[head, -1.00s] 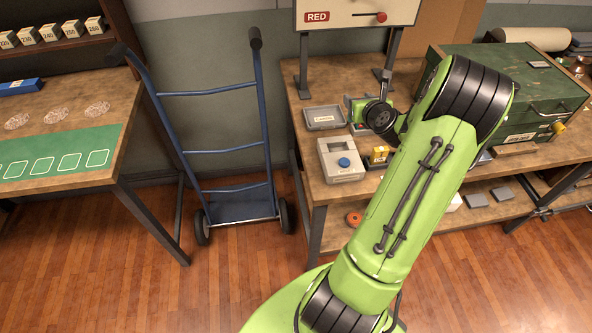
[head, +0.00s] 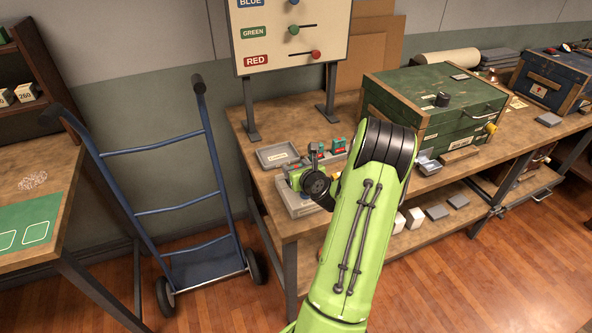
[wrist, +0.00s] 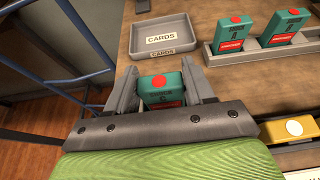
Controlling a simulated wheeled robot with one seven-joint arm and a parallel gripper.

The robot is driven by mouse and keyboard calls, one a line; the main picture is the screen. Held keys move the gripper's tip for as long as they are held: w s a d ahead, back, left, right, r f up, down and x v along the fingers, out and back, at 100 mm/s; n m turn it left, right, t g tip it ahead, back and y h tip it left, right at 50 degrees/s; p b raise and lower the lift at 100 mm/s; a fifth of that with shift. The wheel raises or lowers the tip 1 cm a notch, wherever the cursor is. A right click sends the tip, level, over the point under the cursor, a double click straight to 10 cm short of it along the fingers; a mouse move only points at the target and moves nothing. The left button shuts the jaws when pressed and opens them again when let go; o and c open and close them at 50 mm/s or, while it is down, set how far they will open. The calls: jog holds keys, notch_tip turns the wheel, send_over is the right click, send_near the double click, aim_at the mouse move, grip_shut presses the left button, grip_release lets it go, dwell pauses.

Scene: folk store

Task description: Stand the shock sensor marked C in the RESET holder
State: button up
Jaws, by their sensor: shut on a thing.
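My gripper (wrist: 160,94) is shut on a teal shock sensor (wrist: 158,81) with a red round spot; its letter is too small to read surely. In the head view my gripper (head: 298,180) is above the grey block (head: 299,209) at the bench's front left. That block had a blue button in the earlier frame; my gripper now covers most of it. I can read no RESET label. Two similar teal sensors, one marked A (wrist: 233,36) and another (wrist: 286,27), stand in a grey rack (wrist: 214,58) ahead to the right.
A grey CARDS tray (wrist: 164,37) lies left of the rack; it also shows in the head view (head: 280,155). A yellow item (wrist: 292,130) with a white spot is close at the right. The signal board (head: 290,35), green chest (head: 432,105) and blue hand truck (head: 165,150) stand around.

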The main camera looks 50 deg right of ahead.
jog(key=shift+f, duration=0.15)
jog(key=o, duration=1.1)
jog(key=shift+c, duration=0.2)
